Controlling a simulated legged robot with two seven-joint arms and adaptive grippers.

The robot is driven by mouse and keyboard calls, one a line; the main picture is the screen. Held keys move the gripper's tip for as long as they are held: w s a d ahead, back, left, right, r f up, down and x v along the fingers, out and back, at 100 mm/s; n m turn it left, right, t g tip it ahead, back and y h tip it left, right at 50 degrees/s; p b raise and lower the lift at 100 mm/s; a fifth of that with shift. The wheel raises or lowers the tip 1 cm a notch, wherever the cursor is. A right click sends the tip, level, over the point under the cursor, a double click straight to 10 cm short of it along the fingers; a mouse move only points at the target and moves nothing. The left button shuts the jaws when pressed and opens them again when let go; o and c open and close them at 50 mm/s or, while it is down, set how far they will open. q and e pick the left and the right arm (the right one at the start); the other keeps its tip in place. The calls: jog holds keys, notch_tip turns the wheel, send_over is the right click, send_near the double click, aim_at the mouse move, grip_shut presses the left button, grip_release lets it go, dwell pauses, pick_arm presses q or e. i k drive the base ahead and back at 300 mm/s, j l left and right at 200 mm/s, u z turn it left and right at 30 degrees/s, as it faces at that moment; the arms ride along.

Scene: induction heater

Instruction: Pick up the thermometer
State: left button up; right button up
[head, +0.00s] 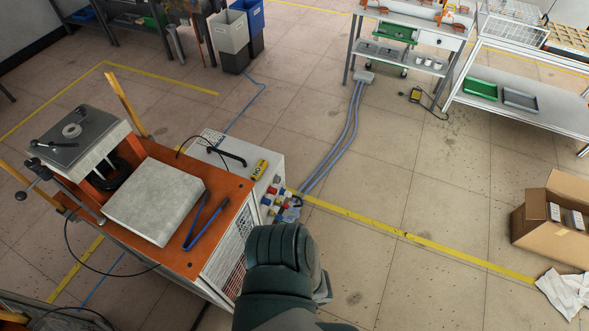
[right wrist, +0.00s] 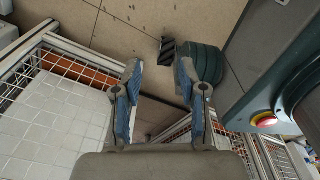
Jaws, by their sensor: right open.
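A small yellow and black handheld device (head: 260,169), which looks like the thermometer, lies on the light grey top of the cabinet (head: 222,158) beside the orange bench. I cannot make out the thermometer in the right wrist view. My right gripper (right wrist: 158,78) is open in the right wrist view, with nothing between its blue-padded fingers and floor beyond them. In the head view a dark green arm part of mine rises from the bottom, in front of the cabinet; no gripper fingers show there. My left gripper is not in view.
Blue-handled tongs (head: 207,222) and a grey slab (head: 155,200) lie on the orange bench (head: 222,188). Colored connectors (head: 272,195) sit at the cabinet's edge. A cardboard box (head: 555,225) stands at right. White wire mesh (right wrist: 60,75) is close left of my right gripper.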

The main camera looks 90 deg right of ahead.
aim_at(256, 172)
jog(key=z, duration=2.5)
jog(key=l+u, duration=0.1)
jog(key=u, duration=0.35)
jog(key=i+l+u, duration=0.1)
jog(key=u, duration=0.4)
jog(key=l+u, duration=0.25)
jog(key=u, duration=0.2)
jog(key=l+u, duration=0.15)
jog(key=u, duration=0.3)
